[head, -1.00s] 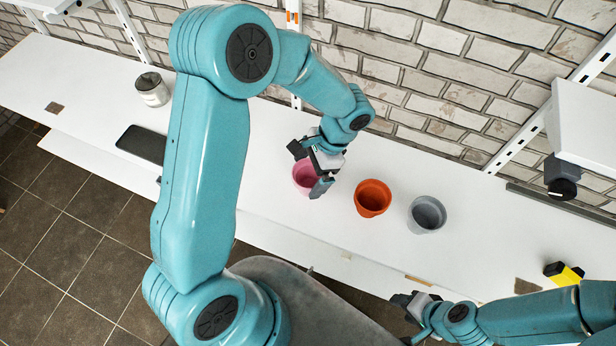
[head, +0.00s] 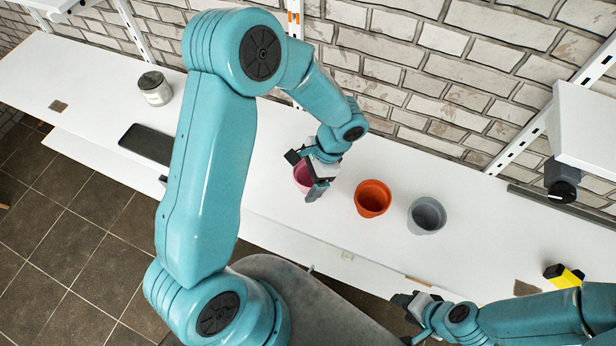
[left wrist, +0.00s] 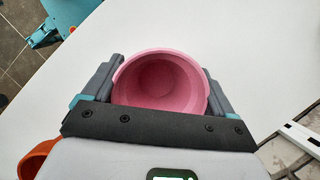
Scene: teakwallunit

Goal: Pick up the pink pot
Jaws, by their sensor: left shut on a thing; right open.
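The pink pot (head: 302,176) is on the white shelf, partly hidden under my left gripper (head: 305,174) in the head view. In the left wrist view the pink pot (left wrist: 160,82) lies between the two fingers of my left gripper (left wrist: 160,85), its open mouth facing the camera. The fingers touch it on both sides, so the gripper is shut on it. Whether its base touches the shelf cannot be told. My right gripper (head: 408,305) is at the lower right near the shelf's front edge, open and empty.
An orange pot (head: 373,198) and a grey pot (head: 427,215) stand to the right of the pink pot. A lidded jar (head: 154,88) and a dark flat object (head: 147,144) lie to the left. A yellow and black object (head: 564,274) is at the right. A brick wall rises behind.

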